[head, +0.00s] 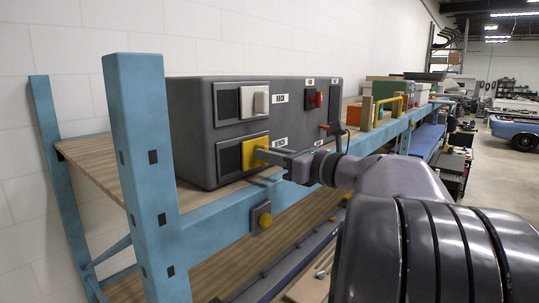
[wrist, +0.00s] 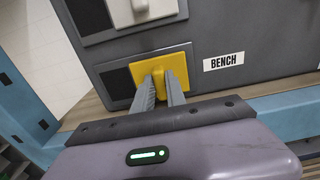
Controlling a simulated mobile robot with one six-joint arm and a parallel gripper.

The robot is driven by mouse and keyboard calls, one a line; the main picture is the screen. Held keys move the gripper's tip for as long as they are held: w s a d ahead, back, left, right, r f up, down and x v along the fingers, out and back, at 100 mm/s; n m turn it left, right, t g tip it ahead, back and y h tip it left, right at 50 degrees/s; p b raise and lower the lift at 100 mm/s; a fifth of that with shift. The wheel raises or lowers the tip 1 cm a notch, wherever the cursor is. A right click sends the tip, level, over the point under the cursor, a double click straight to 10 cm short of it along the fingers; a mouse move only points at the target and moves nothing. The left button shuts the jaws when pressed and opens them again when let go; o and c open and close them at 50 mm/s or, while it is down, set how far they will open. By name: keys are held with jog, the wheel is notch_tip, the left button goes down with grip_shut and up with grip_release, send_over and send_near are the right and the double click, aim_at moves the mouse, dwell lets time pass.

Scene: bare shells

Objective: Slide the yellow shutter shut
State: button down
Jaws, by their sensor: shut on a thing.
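The yellow shutter (head: 256,147) is a flat plate with a raised yellow grip, on the lower front of a dark grey box (head: 196,130). It covers the right part of its dark frame, and a dark opening (head: 229,161) shows to its left. In the wrist view the yellow shutter (wrist: 182,62) fills the area before my fingers. My gripper (head: 264,155) reaches it from the right. In the wrist view my gripper (wrist: 160,86) is shut with one finger on each side of the yellow grip, which partly hides behind them.
A white-handled shutter (head: 261,102) sits above, with a label beside it. A red switch (head: 314,99) and a lever (head: 338,130) are farther right on the box. A blue shelf post (head: 150,180) stands at left. The blue front rail (head: 225,222) runs below the box.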

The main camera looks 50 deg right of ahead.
aim_at(234, 157)
dwell(0.6)
jog(key=a, duration=0.2)
jog(key=a+b, duration=0.1)
jog(key=a, duration=0.1)
jog(key=a+b, duration=0.1)
jog(key=a, duration=0.1)
jog(key=shift+s+a, duration=0.15)
jog(key=shift+s, duration=0.1)
jog(key=shift+d, duration=0.2)
jog(key=shift+a, duration=0.1)
jog(key=c, duration=1.5)
grip_release()
jog(key=shift+c, duration=0.2)
jog(key=shift+o, duration=0.9)
jog(key=shift+a, duration=0.3)
jog(key=shift+d, duration=0.15)
